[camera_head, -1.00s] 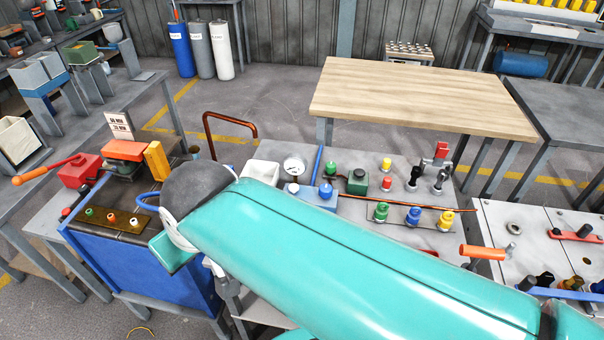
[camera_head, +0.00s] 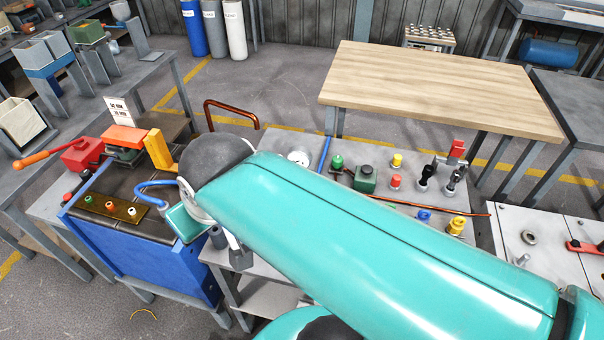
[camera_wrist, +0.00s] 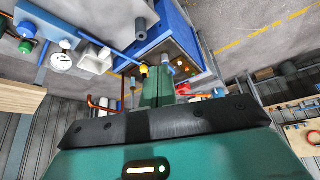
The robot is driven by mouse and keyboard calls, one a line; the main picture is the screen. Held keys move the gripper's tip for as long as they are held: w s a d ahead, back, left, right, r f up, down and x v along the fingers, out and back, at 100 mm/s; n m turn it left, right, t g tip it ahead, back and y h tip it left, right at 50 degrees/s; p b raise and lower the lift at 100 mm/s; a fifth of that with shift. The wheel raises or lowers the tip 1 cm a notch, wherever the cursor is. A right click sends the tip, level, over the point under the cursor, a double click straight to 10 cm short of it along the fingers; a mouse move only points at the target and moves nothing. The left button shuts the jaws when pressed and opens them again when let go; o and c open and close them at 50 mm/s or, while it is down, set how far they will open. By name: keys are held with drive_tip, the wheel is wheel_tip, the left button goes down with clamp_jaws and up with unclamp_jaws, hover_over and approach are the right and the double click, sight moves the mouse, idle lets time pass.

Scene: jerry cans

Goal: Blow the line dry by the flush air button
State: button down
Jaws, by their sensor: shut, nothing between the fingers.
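A brass plate (camera_head: 128,211) with green (camera_head: 88,199), orange (camera_head: 110,206) and white (camera_head: 132,212) buttons lies on the blue cabinet's dark top. No label is readable, so I cannot tell which button is the flush air one. The plate also shows in the wrist view (camera_wrist: 182,66). My gripper (camera_wrist: 157,72) is shut and empty, extending toward the cabinet in the wrist view. In the head view my teal arm and dark wrist hide most of it, right of the plate. Contact with anything cannot be told.
The grey bench (camera_head: 310,140) carries a gauge (camera_head: 299,157), a green box (camera_head: 365,179) and several coloured knobs; my arm covers part of it. A blue hose (camera_head: 152,185) curves beside my wrist. A yellow block (camera_head: 158,150) and copper pipe (camera_head: 232,103) stand behind.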

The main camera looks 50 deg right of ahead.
drive_tip(key=w+d+f+n+g, duration=0.1)
drive_tip(key=w+d+f, duration=0.15)
drive_tip(key=d, duration=0.35)
drive_tip(key=w+d+f+n+g+y, duration=0.1)
drive_tip(key=w+d+f, duration=0.15)
drive_tip(key=d, duration=0.25)
drive_tip(key=w+d+f+n, duration=0.1)
drive_tip(key=w+d+f, duration=0.1)
drive_tip(key=w+d, duration=0.3)
drive_tip(key=s+d+f+n+t+y, duration=0.1)
drive_tip(key=s+d+f, duration=0.1)
drive_tip(key=d, duration=0.8)
drive_tip(key=s+d+f+n+t+y, duration=0.1)
drive_tip(key=s+d+f+t, duration=0.1)
drive_tip(key=d, duration=0.9)
drive_tip(key=shift+s+f+n+y, duration=0.25)
drive_tip(key=shift+f+n+y, duration=0.05)
drive_tip(key=shift+f, duration=0.6)
drive_tip(key=shift+d, duration=0.1)
